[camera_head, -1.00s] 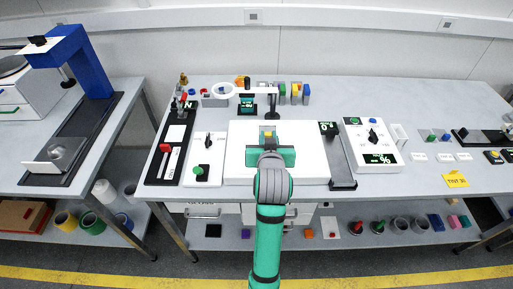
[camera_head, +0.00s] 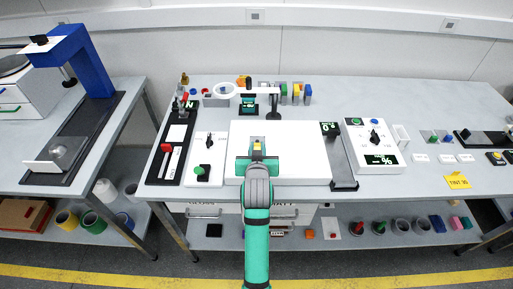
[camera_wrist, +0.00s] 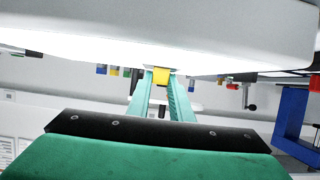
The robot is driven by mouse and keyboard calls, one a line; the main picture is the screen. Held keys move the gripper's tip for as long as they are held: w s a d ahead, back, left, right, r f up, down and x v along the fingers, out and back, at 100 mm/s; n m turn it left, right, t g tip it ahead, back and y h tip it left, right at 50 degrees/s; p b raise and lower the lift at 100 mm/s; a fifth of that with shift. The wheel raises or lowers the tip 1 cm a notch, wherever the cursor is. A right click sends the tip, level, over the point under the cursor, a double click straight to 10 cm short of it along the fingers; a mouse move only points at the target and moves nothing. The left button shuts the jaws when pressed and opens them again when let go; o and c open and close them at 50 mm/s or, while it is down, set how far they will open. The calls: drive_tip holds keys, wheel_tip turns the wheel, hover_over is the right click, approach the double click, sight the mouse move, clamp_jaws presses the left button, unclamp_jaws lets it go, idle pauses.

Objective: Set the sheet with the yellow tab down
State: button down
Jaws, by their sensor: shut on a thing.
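My gripper (camera_head: 257,148) is over the left half of the white light panel (camera_head: 300,150). In the wrist view, my gripper's two teal fingers (camera_wrist: 161,84) are shut on the yellow tab (camera_wrist: 162,75). The tab also shows as a small yellow patch in the head view (camera_head: 257,146). The glowing panel fills the upper part of the wrist view (camera_wrist: 160,45), which looks upside down. Whether the sheet touches the panel cannot be told.
Coloured blocks (camera_head: 296,94) stand behind.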

drive_tip(key=shift+d, duration=0.15)
drive_tip(key=c, duration=1.6)
unclamp_jaws()
drive_tip(key=shift+s+f, duration=0.1)
